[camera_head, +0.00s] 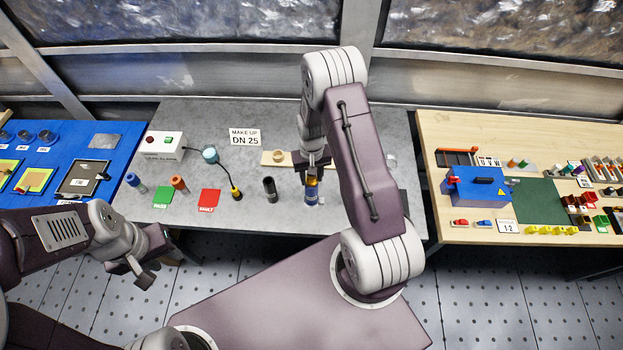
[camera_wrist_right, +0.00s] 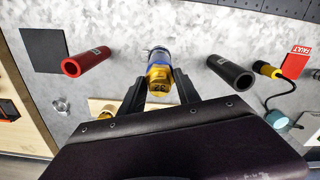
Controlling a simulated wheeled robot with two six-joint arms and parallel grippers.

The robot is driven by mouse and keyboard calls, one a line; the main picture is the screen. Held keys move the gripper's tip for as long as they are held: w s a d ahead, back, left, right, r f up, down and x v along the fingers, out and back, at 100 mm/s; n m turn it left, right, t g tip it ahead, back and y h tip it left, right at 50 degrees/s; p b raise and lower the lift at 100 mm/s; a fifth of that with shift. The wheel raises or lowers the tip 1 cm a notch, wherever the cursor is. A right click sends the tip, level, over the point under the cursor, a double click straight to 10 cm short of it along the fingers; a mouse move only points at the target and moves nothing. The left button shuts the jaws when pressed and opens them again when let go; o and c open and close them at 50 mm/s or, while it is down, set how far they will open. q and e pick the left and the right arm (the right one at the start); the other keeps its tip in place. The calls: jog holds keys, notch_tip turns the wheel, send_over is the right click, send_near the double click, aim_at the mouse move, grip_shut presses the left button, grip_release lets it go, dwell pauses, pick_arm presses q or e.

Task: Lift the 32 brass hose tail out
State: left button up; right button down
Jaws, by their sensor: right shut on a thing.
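The 32 brass hose tail (camera_wrist_right: 158,82), marked 32, sits at the top of a blue-banded cylinder (camera_wrist_right: 157,56) in the right wrist view. In the head view the same blue-banded cylinder (camera_head: 311,196) is upright at the grey bench's front, with the brass part (camera_head: 311,181) above the blue. My right gripper (camera_head: 313,172) points down over it; its fingers (camera_wrist_right: 160,88) are shut on the brass tail, one on each side. I cannot tell whether the tail is seated or raised. My left gripper (camera_head: 154,262) is empty with fingers apart, in front of the bench.
A black cylinder (camera_head: 270,189) and a red cylinder (camera_wrist_right: 86,62) stand either side of the held part. A board with a brass ring (camera_head: 278,156) lies behind. My right arm hides some bench.

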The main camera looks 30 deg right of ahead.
jog(key=shift+w+r, duration=0.1)
jog(key=shift+r, duration=0.25)
notch_tip(320, 180, up, 3)
jog(key=shift+f+b, duration=0.2)
jog(key=shift+b, duration=0.6)
jog(key=s+a+r+b, duration=0.2)
jog(key=s+r, duration=0.5)
jog(key=s, duration=0.4)
jog(key=shift+s+a+r+b, duration=0.2)
jog(key=shift+a+r+b, duration=0.15)
jog(key=shift+a, duration=0.45)
